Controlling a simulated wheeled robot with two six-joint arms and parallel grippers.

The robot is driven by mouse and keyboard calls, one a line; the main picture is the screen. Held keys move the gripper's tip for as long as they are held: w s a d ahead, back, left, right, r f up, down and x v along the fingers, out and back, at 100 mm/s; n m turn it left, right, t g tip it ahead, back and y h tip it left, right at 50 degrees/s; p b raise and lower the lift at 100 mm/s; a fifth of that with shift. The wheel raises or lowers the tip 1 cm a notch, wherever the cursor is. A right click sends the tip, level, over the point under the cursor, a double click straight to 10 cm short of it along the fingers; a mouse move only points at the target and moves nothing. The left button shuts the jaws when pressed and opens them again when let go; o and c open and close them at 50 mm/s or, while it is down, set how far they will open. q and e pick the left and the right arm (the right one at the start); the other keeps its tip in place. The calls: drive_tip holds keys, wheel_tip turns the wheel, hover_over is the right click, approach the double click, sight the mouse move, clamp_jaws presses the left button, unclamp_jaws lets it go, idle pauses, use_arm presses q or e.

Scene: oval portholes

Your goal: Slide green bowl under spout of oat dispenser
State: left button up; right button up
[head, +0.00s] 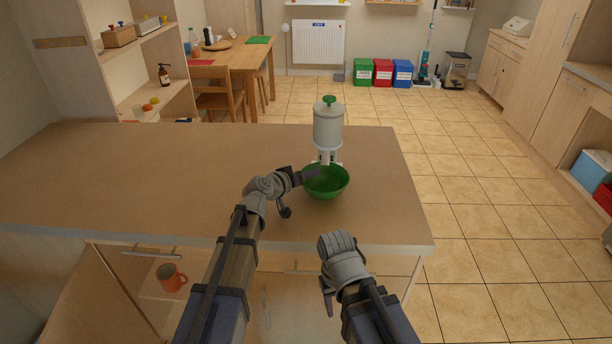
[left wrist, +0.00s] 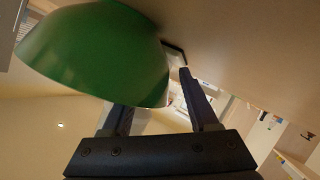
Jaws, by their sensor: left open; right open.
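The green bowl (head: 332,188) stands upright on the counter, close in front of the oat dispenser (head: 328,128). The dispenser is pale with a green knob, and its spout (head: 325,157) shows just behind the bowl's far rim. I cannot tell how far the bowl lies under it. My left gripper (head: 303,193) is open at the bowl's left side, with one finger reaching over the rim. In the left wrist view the bowl (left wrist: 95,55) fills the upper left and hides part of one finger. My right gripper (head: 328,294) is open and empty, in front of the counter.
The wooden counter (head: 130,180) is clear to the left of the bowl. Its right edge is close to the dispenser and bowl. An orange mug (head: 171,277) sits in an open space below the counter top.

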use_arm(q)
drive_tip(key=p+v, duration=0.3)
drive_tip(key=v, duration=0.4)
drive_tip(key=shift+s+r, duration=0.15)
drive_tip(key=shift+r, duration=0.1)
drive_tip(key=shift+s+a, duration=0.15)
